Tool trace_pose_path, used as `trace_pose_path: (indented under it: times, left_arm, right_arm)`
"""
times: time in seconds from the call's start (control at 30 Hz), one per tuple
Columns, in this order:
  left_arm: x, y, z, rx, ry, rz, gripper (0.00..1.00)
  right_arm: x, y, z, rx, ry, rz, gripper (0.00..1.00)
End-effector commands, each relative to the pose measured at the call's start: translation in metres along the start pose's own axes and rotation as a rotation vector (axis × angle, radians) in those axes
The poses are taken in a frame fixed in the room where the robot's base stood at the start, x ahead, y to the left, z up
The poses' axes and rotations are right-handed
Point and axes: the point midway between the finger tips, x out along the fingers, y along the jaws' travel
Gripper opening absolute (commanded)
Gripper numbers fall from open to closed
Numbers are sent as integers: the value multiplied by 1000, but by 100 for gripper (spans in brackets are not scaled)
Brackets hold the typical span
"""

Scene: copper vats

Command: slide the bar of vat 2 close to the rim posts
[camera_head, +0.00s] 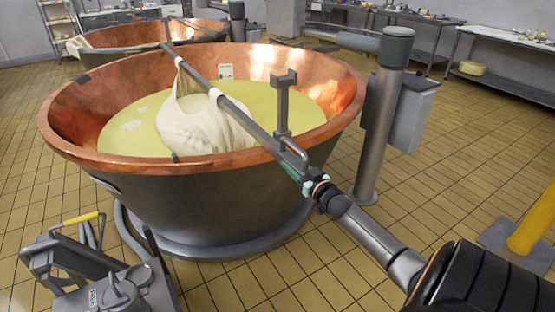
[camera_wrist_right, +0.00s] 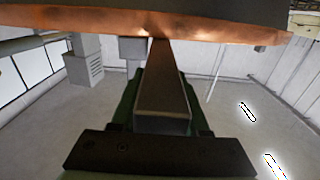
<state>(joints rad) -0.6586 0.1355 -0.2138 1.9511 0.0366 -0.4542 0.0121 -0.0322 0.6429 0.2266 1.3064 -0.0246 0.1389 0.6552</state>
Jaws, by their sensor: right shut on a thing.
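A large copper vat (camera_head: 90,105) stands in the middle of the head view, holding yellowish liquid. A grey bar (camera_head: 246,118) lies across it from the far rim to the near right rim and sticks out towards me. A white cloth bundle (camera_head: 195,118) hangs from the bar into the liquid. My right gripper (camera_head: 308,186) is shut on the bar's near end, just outside the rim. In the right wrist view the bar (camera_wrist_right: 163,85) runs between the fingers (camera_wrist_right: 160,100) up to the copper rim (camera_wrist_right: 130,28). My left gripper is not in view.
A grey upright with a block top (camera_head: 283,100) stands by the bar at the near rim. A thick grey column (camera_head: 380,130) rises right of the vat. A grey machine with a yellow handle (camera_head: 80,218) is at lower left. Another copper vat (camera_head: 120,38) is behind.

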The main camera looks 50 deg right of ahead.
Motion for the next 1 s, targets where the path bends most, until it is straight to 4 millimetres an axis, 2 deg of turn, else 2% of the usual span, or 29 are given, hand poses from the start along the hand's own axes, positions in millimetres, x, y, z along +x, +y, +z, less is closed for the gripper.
trace_pose_path:
  times: [0.03,0.1,0.47,0.5,0.77,1.0]
  left_arm:
    - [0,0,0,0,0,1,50]
    - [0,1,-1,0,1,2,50]
    - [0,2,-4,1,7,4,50]
    - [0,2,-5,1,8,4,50]
    - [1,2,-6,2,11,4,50]
    - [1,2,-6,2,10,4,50]
  right_arm:
    - [-1,9,2,-1,-8,12,0]
    - [-1,12,2,0,-8,12,0]
    - [0,12,2,2,-6,10,0]
    - [0,12,2,3,-6,10,47]
    - [0,10,1,2,-3,4,75]
    - [0,9,1,2,-1,2,75]
